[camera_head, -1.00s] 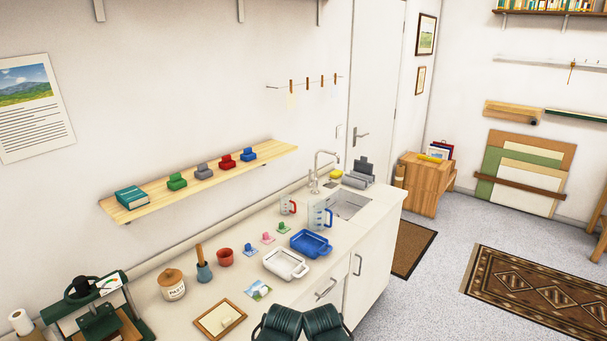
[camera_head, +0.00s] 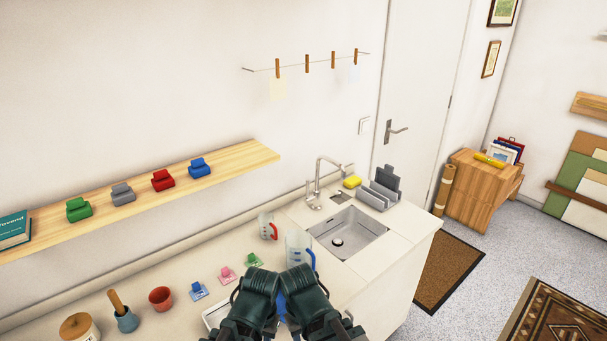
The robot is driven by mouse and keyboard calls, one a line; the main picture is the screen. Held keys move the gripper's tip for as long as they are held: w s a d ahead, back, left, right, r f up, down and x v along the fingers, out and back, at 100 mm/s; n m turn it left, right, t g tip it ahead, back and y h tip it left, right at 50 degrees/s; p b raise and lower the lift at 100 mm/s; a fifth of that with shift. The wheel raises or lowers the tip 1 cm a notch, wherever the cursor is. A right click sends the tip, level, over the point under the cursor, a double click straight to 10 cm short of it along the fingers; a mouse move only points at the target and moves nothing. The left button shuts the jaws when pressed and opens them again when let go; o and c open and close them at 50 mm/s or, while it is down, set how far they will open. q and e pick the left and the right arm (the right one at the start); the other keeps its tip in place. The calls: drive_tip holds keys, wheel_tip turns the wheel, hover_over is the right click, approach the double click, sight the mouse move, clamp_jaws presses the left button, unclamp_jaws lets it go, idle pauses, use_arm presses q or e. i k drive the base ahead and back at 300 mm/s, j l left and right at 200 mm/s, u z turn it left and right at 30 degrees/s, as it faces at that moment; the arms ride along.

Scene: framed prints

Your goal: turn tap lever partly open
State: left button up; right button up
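The tap (camera_head: 319,178) stands upright at the back left of the sink (camera_head: 349,236), its spout arching to the right over the basin. A small lever (camera_head: 312,198) seems to sit low at the tap's base; its exact angle is too small to tell. No water stream is visible. Two dark green links of my arms show at the bottom centre, in front of the counter and well short of the tap. Neither gripper's fingers can be seen.
A clear jug with a blue handle (camera_head: 299,248) stands at the sink's near left edge, and a smaller red-handled jug (camera_head: 267,226) is behind it. A yellow sponge (camera_head: 352,181) and a grey rack (camera_head: 382,191) are right of the tap. A wooden shelf (camera_head: 235,160) juts out at left.

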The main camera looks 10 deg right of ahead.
sight(309, 200)
drive_tip(key=i+l+u, duration=0.2)
drive_tip(key=i+l, duration=0.15)
drive_tip(key=l, duration=0.25)
drive_tip(key=i+l, duration=0.2)
drive_tip(key=l, duration=0.15)
drive_tip(key=i+l+u, duration=0.15)
drive_tip(key=l, duration=0.2)
